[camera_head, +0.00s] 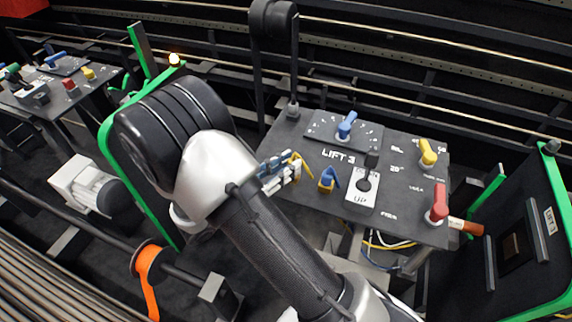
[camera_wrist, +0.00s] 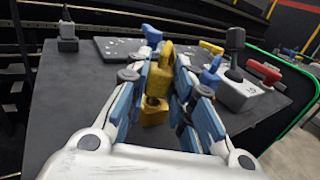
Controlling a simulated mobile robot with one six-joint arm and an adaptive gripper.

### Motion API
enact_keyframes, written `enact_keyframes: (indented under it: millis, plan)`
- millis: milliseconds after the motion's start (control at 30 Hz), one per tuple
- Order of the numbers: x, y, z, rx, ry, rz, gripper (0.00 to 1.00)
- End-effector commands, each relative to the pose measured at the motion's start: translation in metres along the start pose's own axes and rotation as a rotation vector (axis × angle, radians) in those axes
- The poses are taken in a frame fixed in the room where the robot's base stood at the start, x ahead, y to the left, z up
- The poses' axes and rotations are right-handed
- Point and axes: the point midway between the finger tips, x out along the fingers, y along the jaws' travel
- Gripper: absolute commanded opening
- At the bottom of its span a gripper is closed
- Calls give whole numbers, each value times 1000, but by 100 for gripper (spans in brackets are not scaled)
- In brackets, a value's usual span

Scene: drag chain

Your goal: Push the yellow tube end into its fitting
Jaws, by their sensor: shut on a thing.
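My gripper (camera_wrist: 168,95) is shut on the yellow tube end (camera_wrist: 182,82), with blue-padded fingers on either side of it. A yellow block with a dark hole, which looks like the fitting (camera_wrist: 154,113), sits on the panel just below the tube end. I cannot tell whether the tube end is in the hole or only close to it. In the head view my gripper (camera_head: 281,172) is low over the left part of the LIFT 3 panel, and a bit of yellow tube (camera_head: 299,160) shows at its fingertips. The fitting is hidden there by my fingers.
A black joystick (camera_head: 365,178), blue knob (camera_head: 346,125), yellow lever (camera_head: 427,153) and red lever (camera_head: 438,204) stand further off. A black post (camera_head: 294,70) rises behind.

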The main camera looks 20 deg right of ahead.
Motion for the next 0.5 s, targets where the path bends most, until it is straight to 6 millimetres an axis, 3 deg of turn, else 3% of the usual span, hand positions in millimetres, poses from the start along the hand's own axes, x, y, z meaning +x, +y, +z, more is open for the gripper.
enact_keyframes:
  millis: [500]
  plan:
    - [0, 0, -13, -1, 0, 0, 0]
